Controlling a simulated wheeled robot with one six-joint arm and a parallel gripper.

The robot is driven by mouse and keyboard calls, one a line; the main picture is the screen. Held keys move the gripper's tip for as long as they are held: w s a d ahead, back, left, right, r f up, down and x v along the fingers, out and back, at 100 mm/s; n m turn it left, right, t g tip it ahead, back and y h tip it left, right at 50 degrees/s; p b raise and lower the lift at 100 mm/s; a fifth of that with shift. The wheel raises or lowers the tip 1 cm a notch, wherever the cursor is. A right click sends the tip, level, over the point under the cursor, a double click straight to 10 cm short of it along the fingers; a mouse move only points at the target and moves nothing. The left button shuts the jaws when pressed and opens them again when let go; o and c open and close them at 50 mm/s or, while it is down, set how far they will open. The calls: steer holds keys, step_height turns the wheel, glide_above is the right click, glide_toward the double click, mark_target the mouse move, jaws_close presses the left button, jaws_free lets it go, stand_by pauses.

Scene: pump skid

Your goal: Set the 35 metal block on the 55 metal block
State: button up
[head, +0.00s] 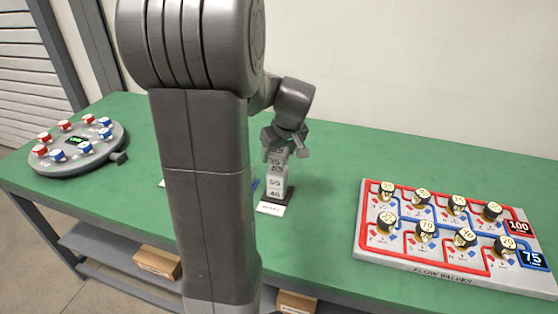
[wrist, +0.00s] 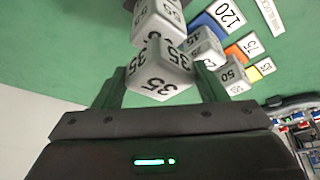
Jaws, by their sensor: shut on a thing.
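My gripper (head: 284,146) is shut on the grey-white 35 metal block (wrist: 160,70), whose number shows on more than one face in the wrist view. In the head view the 35 metal block (head: 273,160) is at the top of a column of pale blocks. The 55 metal block (head: 274,183) is below it, and it also shows just beyond the held block in the wrist view (wrist: 160,18). A block marked 40 (head: 274,194) is at the bottom of the column. Whether the held block touches the one below is unclear.
A white label (head: 270,208) lies before the column. A round dial device (head: 80,146) is at left, a flow valves board (head: 450,235) at right.

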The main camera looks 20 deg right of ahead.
mark_target(279, 161)
steer(key=shift+f, duration=1.6)
steer(key=o, duration=1.2)
steer(key=shift+r, duration=0.15)
steer(key=shift+r, duration=0.25)
steer(key=v, duration=1.1)
steer(key=shift+s+r, duration=0.1)
steer(key=shift+r, duration=0.15)
